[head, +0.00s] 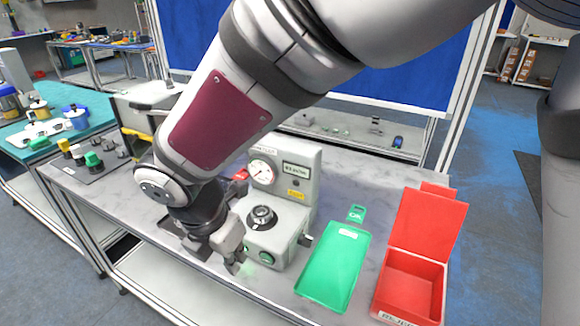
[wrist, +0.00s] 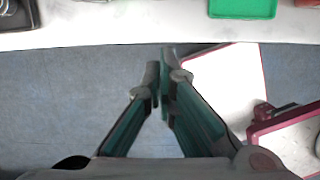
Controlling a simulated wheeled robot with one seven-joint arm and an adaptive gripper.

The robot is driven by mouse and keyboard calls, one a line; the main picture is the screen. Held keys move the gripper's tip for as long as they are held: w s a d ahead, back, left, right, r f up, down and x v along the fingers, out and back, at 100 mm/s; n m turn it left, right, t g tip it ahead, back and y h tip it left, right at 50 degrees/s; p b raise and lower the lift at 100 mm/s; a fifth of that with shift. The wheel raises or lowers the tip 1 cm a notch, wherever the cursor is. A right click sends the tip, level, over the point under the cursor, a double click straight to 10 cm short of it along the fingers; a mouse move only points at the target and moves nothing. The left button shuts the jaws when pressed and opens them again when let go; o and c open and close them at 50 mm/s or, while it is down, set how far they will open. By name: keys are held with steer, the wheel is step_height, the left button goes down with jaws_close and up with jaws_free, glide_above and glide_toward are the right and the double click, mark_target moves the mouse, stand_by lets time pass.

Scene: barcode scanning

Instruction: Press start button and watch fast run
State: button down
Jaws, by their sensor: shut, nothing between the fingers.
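A grey test machine (head: 293,225) with a round dial gauge (head: 262,172) stands on the workbench in the head view. A dark round part (head: 262,216) sits on its lower step. A glowing green button (head: 266,257) is on its front face. My gripper (head: 236,264) is just left of that button, pointing down in front of the machine's front face. I cannot tell whether it touches the machine. In the wrist view my gripper (wrist: 160,88) is shut and empty, over the floor beyond the bench edge. The machine and button are not clearly seen there.
A green tray (head: 335,262) lies right of the machine, with an open red box (head: 415,278) beyond it. A grey board (head: 85,160) with several knobs lies at the bench's left. The grey bench top (wrist: 120,38) crosses the top of the wrist view.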

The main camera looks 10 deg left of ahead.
mark_target(266, 260)
steer(key=shift+s+a+f, duration=0.15)
steer(key=shift+a, duration=0.1)
steer(key=w+f, duration=0.1)
steer(key=f, duration=0.2)
steer(key=w+d+f, duration=0.1)
steer(key=w+f, duration=0.1)
steer(key=f, duration=0.1)
steer(key=w+d+f, duration=0.1)
steer(key=w+f, duration=0.1)
steer(key=f, duration=0.1)
steer(key=shift+f, duration=0.3)
steer(key=shift+w+d+p, duration=0.15)
steer(key=shift+w+p, duration=0.2)
steer(key=shift+w, duration=0.2)
steer(key=shift+w, duration=0.1)
